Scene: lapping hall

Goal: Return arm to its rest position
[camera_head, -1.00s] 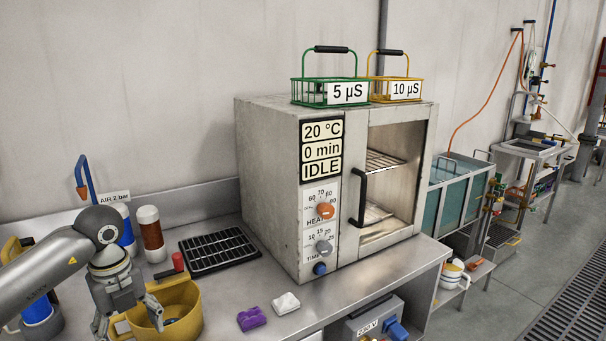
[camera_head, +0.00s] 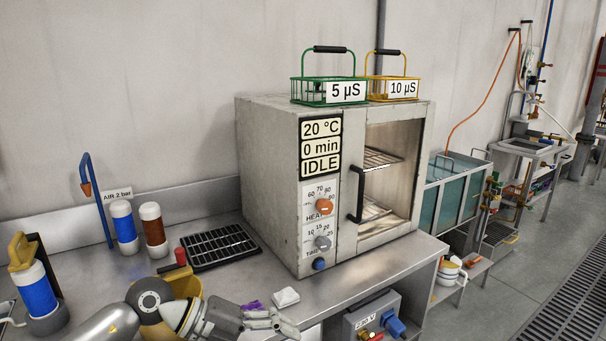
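My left arm comes in along the bottom edge at the left. Its gripper (camera_head: 284,325) is low in the picture, with its fingers pointing right, over the front part of the steel bench (camera_head: 330,282). Nothing shows clearly between the fingers, and the view does not settle whether they are apart. A purple cloth (camera_head: 252,305) lies just behind the gripper and is partly hidden by it. A white cloth (camera_head: 286,297) lies beside it. My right gripper is not in view.
A yellow container (camera_head: 186,285) is mostly hidden behind my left arm. A black rack (camera_head: 219,246), bottles (camera_head: 124,228) and an oven (camera_head: 268,190) with its chamber exposed stand behind. Green (camera_head: 318,90) and yellow (camera_head: 392,88) baskets sit on the oven.

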